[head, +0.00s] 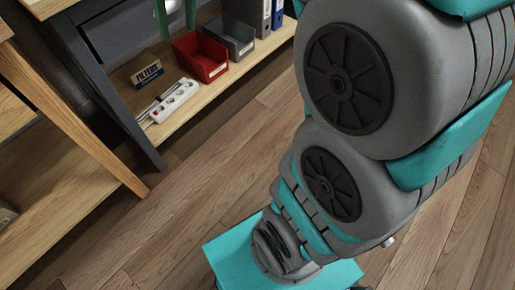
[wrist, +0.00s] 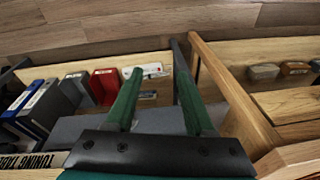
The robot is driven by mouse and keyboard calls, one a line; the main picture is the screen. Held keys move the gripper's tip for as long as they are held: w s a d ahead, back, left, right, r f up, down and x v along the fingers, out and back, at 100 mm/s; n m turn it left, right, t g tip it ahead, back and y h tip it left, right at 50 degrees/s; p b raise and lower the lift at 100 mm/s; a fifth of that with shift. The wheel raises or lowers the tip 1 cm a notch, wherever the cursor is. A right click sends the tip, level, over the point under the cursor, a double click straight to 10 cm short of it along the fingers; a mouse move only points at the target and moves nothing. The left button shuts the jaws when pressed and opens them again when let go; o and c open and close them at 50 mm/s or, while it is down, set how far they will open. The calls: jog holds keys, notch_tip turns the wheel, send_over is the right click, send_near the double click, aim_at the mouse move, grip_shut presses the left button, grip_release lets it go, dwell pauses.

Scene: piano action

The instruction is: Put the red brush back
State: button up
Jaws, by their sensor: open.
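I cannot make out a red brush in either view. My gripper (wrist: 158,72) shows in the wrist view with its two dark green fingers spread apart and nothing between them. Its green fingers also appear at the top edge of the head view (head: 175,28), in front of the dark bench. The wrist view places the fingers in front of the bench's lower shelf. What lies above the top edge of the head view is hidden.
The lower shelf holds a red bin (head: 201,56), a grey bin (head: 231,37), binders (head: 262,15), a white power strip (head: 174,100) and a small labelled box (head: 147,74). A second wooden unit (wrist: 235,105) has small blocks (wrist: 263,72) on its shelf. Floor (head: 200,180) in front is clear.

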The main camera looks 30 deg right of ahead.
jog(key=s+d+f+g, duration=0.1)
jog(key=s+f, duration=0.7)
jog(key=s, duration=0.4)
jog(key=s+d+f+m+g+h, duration=0.1)
jog(key=s+f+g, duration=0.1)
jog(key=s+f, duration=0.7)
jog(key=s, duration=0.4)
jog(key=shift+m+g, duration=0.3)
